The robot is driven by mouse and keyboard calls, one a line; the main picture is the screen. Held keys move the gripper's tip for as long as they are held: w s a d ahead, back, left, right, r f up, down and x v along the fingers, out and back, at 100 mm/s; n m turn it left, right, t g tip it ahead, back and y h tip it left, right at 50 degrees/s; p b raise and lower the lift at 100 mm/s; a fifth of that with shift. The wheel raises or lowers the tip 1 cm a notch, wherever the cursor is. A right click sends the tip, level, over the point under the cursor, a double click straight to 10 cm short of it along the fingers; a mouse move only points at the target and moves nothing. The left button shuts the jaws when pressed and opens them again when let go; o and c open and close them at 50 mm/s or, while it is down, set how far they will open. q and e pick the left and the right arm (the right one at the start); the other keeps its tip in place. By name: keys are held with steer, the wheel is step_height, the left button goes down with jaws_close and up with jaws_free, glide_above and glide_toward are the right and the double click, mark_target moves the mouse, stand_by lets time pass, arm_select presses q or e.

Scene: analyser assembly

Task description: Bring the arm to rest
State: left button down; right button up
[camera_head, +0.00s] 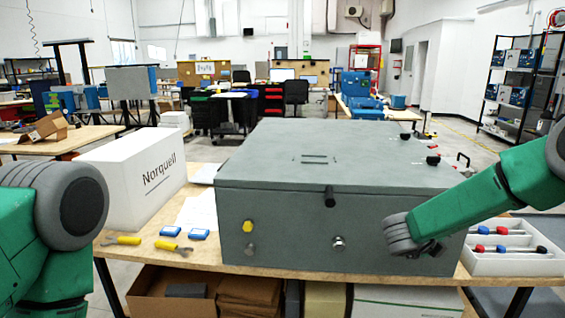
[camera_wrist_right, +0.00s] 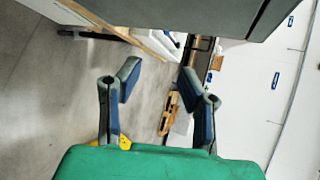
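My right arm reaches in from the right in the head view, in front of the large grey analyser box (camera_head: 290,215). My right gripper (camera_head: 430,248) is mostly hidden behind its own wrist there, close to the box's front right corner. In the right wrist view the right gripper (camera_wrist_right: 160,85) shows two blue-padded fingers spread apart with nothing between them. The grey box (camera_wrist_right: 215,15) also shows at the top of that view, apart from the fingers. My left arm shows at the left edge of the head view, but its gripper is out of the picture.
The box stands on a wooden table (camera_head: 190,256). A white Norquell box (camera_head: 130,185), yellow-handled tools (camera_head: 125,240) and blue items (camera_head: 199,234) lie to the left. A white tray (camera_head: 515,265) with red, blue and black-ended pieces stands right. Cardboard boxes (camera_head: 170,300) sit below.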

steer(key=s+a+f+n+t+y+b, duration=0.1)
steer(key=s+a+f+n+y, duration=0.3)
steer(key=s+f+n, duration=0.45)
steer(key=s+a+f+n+t+y+b, duration=0.1)
steer(key=s+a+f+n+y+b, duration=0.1)
steer(key=s+a+f+n, duration=0.65)
steer(key=s+f+n+g+y+b, duration=0.1)
steer(key=s+f+n, duration=0.3)
steer(key=s, duration=0.5)
steer(key=s+f+n+g+y+b, duration=0.1)
steer(key=s+f+n+g, duration=0.3)
steer(key=s, duration=0.6)
steer(key=s+f+n+g+y, duration=0.2)
steer(key=s+f+n+g, duration=0.1)
steer(key=s+n, duration=0.5)
steer(key=shift+s+d+f+y+b, duration=0.3)
steer(key=shift+s+f+b, duration=0.1)
steer(key=shift+s, duration=0.35)
